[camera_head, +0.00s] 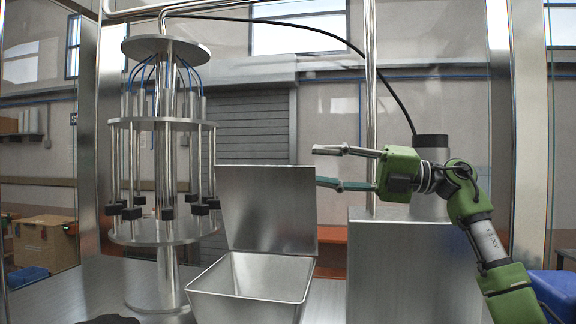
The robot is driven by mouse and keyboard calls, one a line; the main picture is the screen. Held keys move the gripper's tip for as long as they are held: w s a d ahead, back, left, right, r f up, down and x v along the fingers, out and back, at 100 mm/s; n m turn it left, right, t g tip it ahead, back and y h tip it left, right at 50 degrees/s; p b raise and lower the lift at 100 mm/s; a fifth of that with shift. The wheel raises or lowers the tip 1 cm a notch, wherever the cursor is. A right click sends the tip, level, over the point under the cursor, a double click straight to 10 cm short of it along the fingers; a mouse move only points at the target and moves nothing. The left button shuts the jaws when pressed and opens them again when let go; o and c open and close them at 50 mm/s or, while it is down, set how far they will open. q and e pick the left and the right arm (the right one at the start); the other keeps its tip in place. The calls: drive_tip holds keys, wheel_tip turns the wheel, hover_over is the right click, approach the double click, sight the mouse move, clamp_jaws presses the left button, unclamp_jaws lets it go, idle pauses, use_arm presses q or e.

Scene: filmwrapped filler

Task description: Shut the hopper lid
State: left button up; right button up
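The hopper (249,280) is an open metal box at the front middle of the table, and its inside looks empty. Its lid (266,208) stands raised, nearly upright, at the back edge of the hopper. My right gripper (322,166) is green with grey fingers and comes in from the right. Its two fingers are spread apart and point left, with nothing between them. The fingertips are close to the right edge of the lid; I cannot tell whether they touch it. My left gripper is not in view.
A filler carousel (168,140) with several nozzles stands left of the hopper. A metal cabinet (400,270) stands to the right, under my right gripper. Metal posts (371,100) rise behind it. Cardboard boxes (45,242) are at the far left, and a blue bin (556,292) is at the right.

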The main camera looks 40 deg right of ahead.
sight(268, 173)
drive_tip(key=shift+m+h, duration=0.6)
drive_tip(key=shift+h, duration=0.3)
drive_tip(key=p+x, duration=0.1)
drive_tip(key=x, duration=0.2)
drive_tip(key=p+x, duration=0.2)
drive_tip(key=x, duration=0.1)
drive_tip(key=f+p+x, duration=0.1)
drive_tip(key=x, duration=0.3)
drive_tip(key=shift+w+d+f+p, duration=0.1)
drive_tip(key=shift+w+d+p, duration=0.15)
drive_tip(key=shift+p, duration=0.1)
drive_tip(key=shift+x, duration=1)
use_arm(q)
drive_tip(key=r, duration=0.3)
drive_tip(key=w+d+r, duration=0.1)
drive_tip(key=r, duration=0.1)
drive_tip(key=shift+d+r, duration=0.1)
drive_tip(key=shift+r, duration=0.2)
use_arm(e)
drive_tip(key=shift+f, duration=0.15)
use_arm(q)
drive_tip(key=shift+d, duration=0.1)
use_arm(e)
drive_tip(key=shift+s, duration=0.1)
clamp_jaws()
